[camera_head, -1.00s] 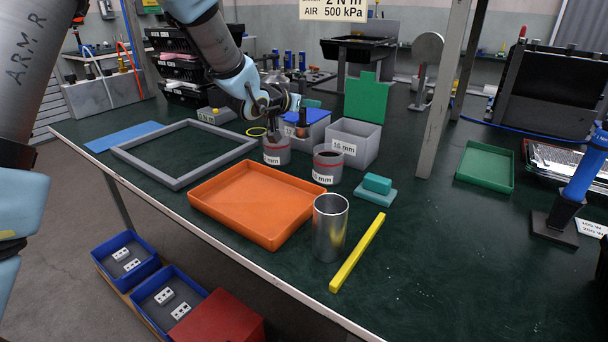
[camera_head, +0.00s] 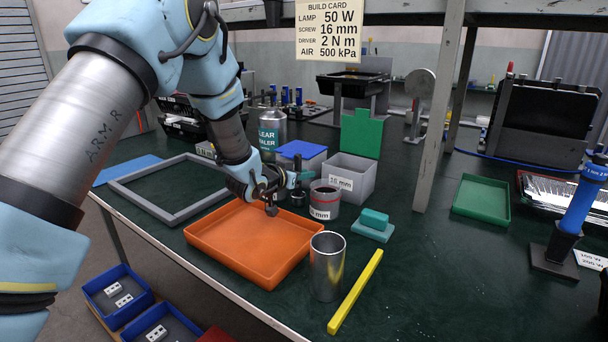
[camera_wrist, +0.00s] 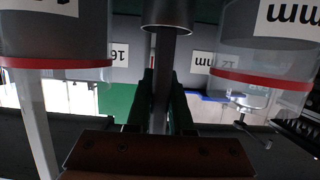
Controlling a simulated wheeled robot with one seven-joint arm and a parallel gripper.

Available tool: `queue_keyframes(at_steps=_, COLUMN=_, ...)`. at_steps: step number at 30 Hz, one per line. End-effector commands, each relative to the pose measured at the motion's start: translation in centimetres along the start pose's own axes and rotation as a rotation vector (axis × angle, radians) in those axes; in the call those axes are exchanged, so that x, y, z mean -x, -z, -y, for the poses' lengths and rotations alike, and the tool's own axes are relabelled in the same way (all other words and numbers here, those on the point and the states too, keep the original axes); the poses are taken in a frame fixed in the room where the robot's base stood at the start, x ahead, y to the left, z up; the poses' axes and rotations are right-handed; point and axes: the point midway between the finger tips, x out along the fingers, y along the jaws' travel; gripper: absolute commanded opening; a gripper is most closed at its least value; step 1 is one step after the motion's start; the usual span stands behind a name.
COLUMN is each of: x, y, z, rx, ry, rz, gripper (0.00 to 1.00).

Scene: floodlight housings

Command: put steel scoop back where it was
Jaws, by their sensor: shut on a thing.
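My gripper (camera_head: 297,179) is shut on the handle (camera_wrist: 164,65) of the steel scoop. In the wrist view, which is upside down, the handle stands between the dark green fingers, with the round scoop cup (camera_wrist: 168,12) at its end. In the head view the small dark cup (camera_head: 298,197) hangs below the fingers, just behind the orange tray. It is beside the red-banded clear container (camera_head: 325,200); another red-banded container (camera_wrist: 55,45) is on the other side in the wrist view, mostly hidden by my arm in the head view. Whether the cup touches the bench cannot be told.
The orange tray (camera_head: 207,239) lies in front, with a metal cylinder (camera_head: 327,268) and yellow bar (camera_head: 355,292) to its right. A grey bin (camera_head: 361,181), a blue-lidded box (camera_head: 300,150), a teal block (camera_head: 374,219) and a sealer can (camera_head: 272,130) stand near. Bench is clear at right front.

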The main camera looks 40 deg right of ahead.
Motion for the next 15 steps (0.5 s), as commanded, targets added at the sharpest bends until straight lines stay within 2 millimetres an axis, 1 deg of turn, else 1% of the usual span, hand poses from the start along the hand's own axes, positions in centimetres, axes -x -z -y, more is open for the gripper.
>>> queue_keyframes(at_steps=4, x=-0.13, y=-0.44, z=0.00, rx=0.000, ry=0.000, rz=0.000, gripper=0.00)
queue_keyframes(at_steps=5, x=-0.13, y=-0.44, z=-0.01, rx=0.000, ry=0.000, rz=0.001, gripper=0.21)
queue_keyframes(at_steps=6, x=-0.09, y=-0.34, z=-0.02, rx=0.000, ry=0.000, rz=0.001, gripper=0.25)
queue_keyframes(at_steps=12, x=-0.09, y=-0.34, z=-0.02, rx=0.000, ry=0.000, rz=0.001, gripper=0.48)
queue_keyframes(at_steps=13, x=-0.09, y=-0.34, z=-0.03, rx=0.000, ry=0.000, rz=0.001, gripper=0.49)
queue_keyframes(at_steps=15, x=-0.09, y=-0.33, z=-0.03, rx=0.000, ry=-0.001, rz=0.001, gripper=0.49)
